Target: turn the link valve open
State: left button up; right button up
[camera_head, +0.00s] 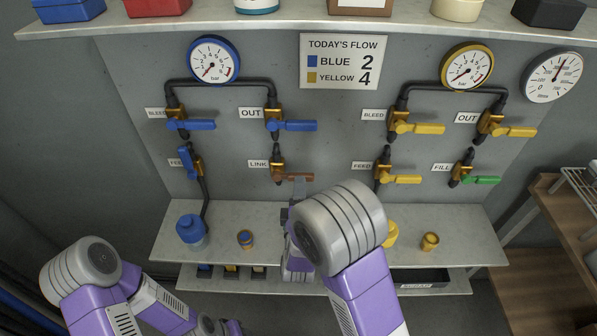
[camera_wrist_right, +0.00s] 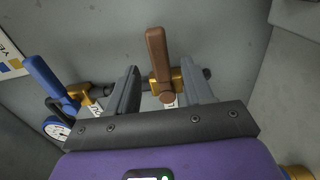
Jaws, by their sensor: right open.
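The link valve (camera_head: 278,168) has a brass body on a short vertical pipe beside the LINK label (camera_head: 258,164). Its brown lever (camera_head: 298,177) points right, across the pipe. In the right wrist view the brown lever (camera_wrist_right: 156,52) and brass body (camera_wrist_right: 176,80) show between the two grey fingers. My right gripper (camera_wrist_right: 160,68) is open, one finger on each side of the lever, with a gap on both sides. In the head view my right gripper (camera_head: 297,188) is partly hidden by my wrist. My left arm is low at the left; its gripper is not visible.
Blue-levered valves (camera_head: 295,126) sit above and left; one blue lever (camera_wrist_right: 45,78) is near the left finger. Yellow-levered valves (camera_head: 408,179) and a green-levered fill valve (camera_head: 482,180) are to the right. A shelf (camera_head: 345,216) below holds a blue container (camera_head: 191,229) and small cups.

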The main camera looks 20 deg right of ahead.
aim_at(293, 177)
jog(key=shift+b+x, duration=0.45)
jog(key=shift+x, duration=2.3)
grip_shut()
